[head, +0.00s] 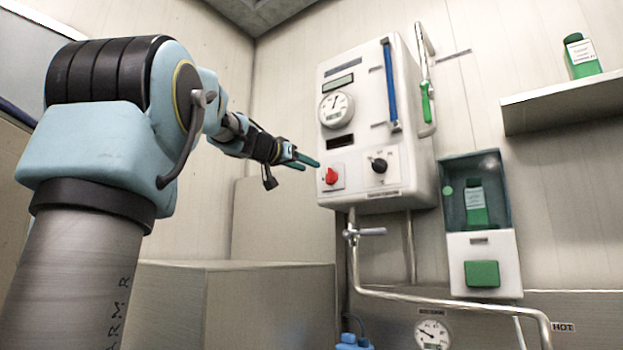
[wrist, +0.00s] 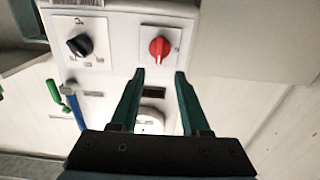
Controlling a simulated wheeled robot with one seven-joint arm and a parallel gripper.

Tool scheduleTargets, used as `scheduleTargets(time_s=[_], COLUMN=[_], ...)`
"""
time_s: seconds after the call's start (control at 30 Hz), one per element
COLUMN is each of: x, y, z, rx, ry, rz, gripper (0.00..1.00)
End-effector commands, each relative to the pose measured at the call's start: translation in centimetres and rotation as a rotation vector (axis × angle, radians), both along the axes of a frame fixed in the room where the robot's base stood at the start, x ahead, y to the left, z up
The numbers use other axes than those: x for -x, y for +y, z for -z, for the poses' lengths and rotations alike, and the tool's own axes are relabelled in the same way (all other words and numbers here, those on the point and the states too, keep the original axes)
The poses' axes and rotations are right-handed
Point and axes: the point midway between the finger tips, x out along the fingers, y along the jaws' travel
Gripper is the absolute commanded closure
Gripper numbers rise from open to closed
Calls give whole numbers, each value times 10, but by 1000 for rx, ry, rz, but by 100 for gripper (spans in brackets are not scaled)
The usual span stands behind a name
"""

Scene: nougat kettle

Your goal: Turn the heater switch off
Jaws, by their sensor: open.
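A white wall-mounted control box (head: 362,95) carries a red rotary knob (head: 331,176) at its lower left and a black rotary knob (head: 379,165) to the right of it. I cannot read which label marks the heater switch. My gripper (head: 306,162) is open, its green fingers pointing at the box near the red knob. In the wrist view, which is upside down, the red knob (wrist: 159,48) lies just beyond the gap between the fingertips (wrist: 159,72). The black knob (wrist: 80,45) is to the left there. Nothing is between the fingers, and they look apart from the knob.
A round gauge (head: 337,109) and a blue sight tube (head: 389,88) are on the box. A green-handled lever (head: 427,103) is at its right side. Pipes with a valve (head: 364,232) run below. A shelf (head: 560,104) and a green-button dispenser (head: 482,274) stand to the right.

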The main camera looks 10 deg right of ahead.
Motion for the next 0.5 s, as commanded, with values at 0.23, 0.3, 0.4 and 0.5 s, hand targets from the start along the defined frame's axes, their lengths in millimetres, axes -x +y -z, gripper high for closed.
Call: scheduleTargets(time_s=[0.23,0.3,0.4,0.5], x=[-31,-40,-51,-60], y=[-33,-42,-55,-62], z=[-5,-5,-4,-3], rx=[0,1,0,-1], ry=[6,6,6,5], rz=[2,1,1,-1], gripper=[54,54,54,54])
